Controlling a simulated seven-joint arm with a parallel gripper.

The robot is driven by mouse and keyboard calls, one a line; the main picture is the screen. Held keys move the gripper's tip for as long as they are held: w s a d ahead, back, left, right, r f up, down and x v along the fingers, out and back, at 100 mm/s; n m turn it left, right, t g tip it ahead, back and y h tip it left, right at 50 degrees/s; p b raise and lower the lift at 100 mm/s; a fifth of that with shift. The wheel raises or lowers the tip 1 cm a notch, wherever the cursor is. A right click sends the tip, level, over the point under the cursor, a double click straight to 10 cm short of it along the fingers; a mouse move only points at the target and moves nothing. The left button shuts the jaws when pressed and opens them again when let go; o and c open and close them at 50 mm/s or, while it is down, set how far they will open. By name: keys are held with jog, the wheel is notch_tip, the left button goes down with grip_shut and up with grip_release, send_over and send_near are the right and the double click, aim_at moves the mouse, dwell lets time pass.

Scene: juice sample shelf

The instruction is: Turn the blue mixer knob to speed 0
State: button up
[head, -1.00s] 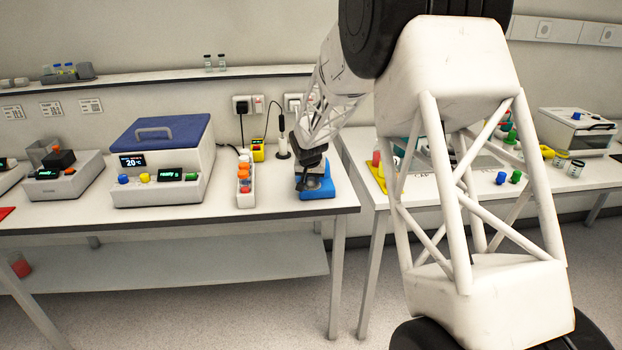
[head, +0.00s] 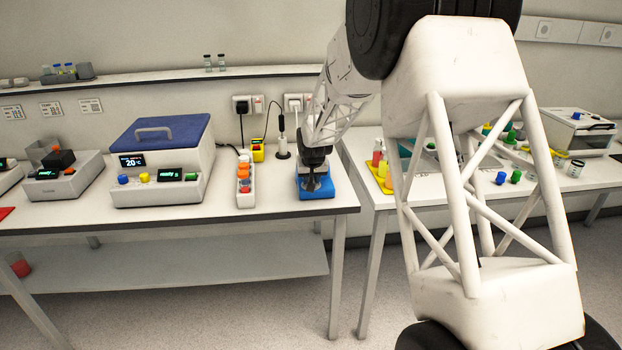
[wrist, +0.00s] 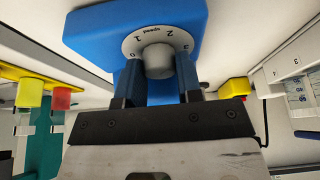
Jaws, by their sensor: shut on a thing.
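The blue mixer (head: 325,191) stands near the right end of the left bench. It fills the upper middle of the wrist view (wrist: 90,32). Its pale dial carries the word "speed" and the numbers 0, 1, 2 and 3. A grey round knob (wrist: 158,58) sits at the dial's centre. My gripper (wrist: 158,75) is shut on the knob, one finger on each side. In the head view my gripper (head: 314,182) points down onto the mixer. I cannot see a pointer mark on the knob, so its setting is unclear.
A rack of orange-capped vials (head: 244,185) stands left of the mixer, with a blue-lidded machine (head: 165,160) beyond it. A gap separates the left bench from the right bench, where a yellow tray (head: 377,178) sits. Bare bench lies between rack and mixer.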

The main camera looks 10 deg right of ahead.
jog(key=shift+n+y, duration=0.4)
jog(key=shift+n, duration=0.5)
jog(key=o, duration=0.9)
jog(key=shift+v, duration=3.9)
jog(key=shift+o, duration=0.2)
